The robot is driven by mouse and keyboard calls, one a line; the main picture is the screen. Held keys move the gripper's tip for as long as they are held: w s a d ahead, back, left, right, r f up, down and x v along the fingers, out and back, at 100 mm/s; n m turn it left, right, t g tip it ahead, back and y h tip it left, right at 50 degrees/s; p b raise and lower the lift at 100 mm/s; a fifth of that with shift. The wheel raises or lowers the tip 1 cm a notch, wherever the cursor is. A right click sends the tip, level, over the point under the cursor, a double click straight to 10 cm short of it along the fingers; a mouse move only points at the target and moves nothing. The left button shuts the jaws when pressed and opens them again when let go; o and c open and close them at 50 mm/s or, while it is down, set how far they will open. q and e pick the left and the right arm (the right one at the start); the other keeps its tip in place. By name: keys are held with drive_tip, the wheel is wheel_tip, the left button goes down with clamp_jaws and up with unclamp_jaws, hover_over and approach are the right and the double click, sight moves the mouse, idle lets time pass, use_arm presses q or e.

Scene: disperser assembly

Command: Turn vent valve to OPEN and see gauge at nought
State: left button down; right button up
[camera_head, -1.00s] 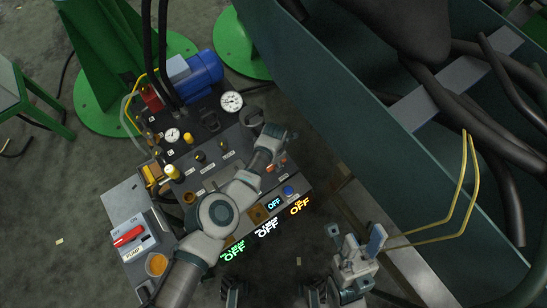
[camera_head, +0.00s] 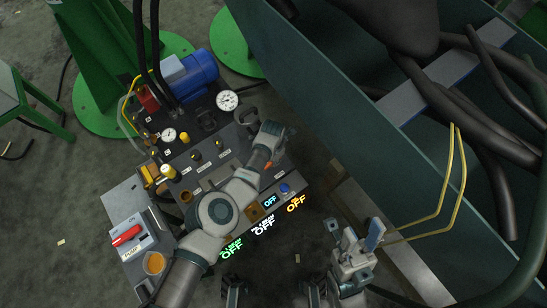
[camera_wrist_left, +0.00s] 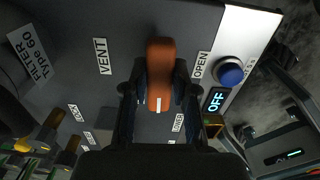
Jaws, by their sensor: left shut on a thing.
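The vent valve's orange handle (camera_wrist_left: 160,75) sits between my left gripper's fingers (camera_wrist_left: 160,95) in the left wrist view, and the gripper is shut on it. The VENT label (camera_wrist_left: 102,56) is left of the handle and the OPEN label (camera_wrist_left: 199,66) right of it. The handle runs between them, along the fingers. In the head view my left wrist (camera_head: 270,135) hangs over the panel and hides most of the valve. The large gauge (camera_head: 228,100) faces up; its needle is too small to read. My right gripper (camera_head: 354,240) is open and empty at the lower right.
A smaller gauge (camera_head: 169,135) is on the panel. A blue button (camera_wrist_left: 230,72) and a lit OFF display (camera_wrist_left: 215,100) lie close to the handle. The red pump switch (camera_head: 126,236) is at lower left. A large green-grey frame (camera_head: 330,95) with dark hoses fills the right.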

use_arm(q)
drive_tip(key=n, duration=0.2)
drive_tip(key=a+n, duration=0.1)
drive_tip(key=shift+s+f+n, duration=0.1)
drive_tip(key=shift+f+n, duration=0.2)
drive_tip(key=shift+n, duration=0.1)
drive_tip(key=n, duration=1.1)
drive_tip(key=shift+s+d, duration=0.2)
drive_tip(key=shift+d+n, duration=0.15)
drive_tip(key=shift+n, duration=0.95)
drive_tip(key=shift+s, duration=0.1)
drive_tip(key=shift+d+n, duration=0.25)
drive_tip(key=shift+n, duration=0.05)
drive_tip(key=c, duration=0.9)
unclamp_jaws()
drive_tip(key=shift+w+r, duration=0.1)
drive_tip(key=shift+w, duration=0.1)
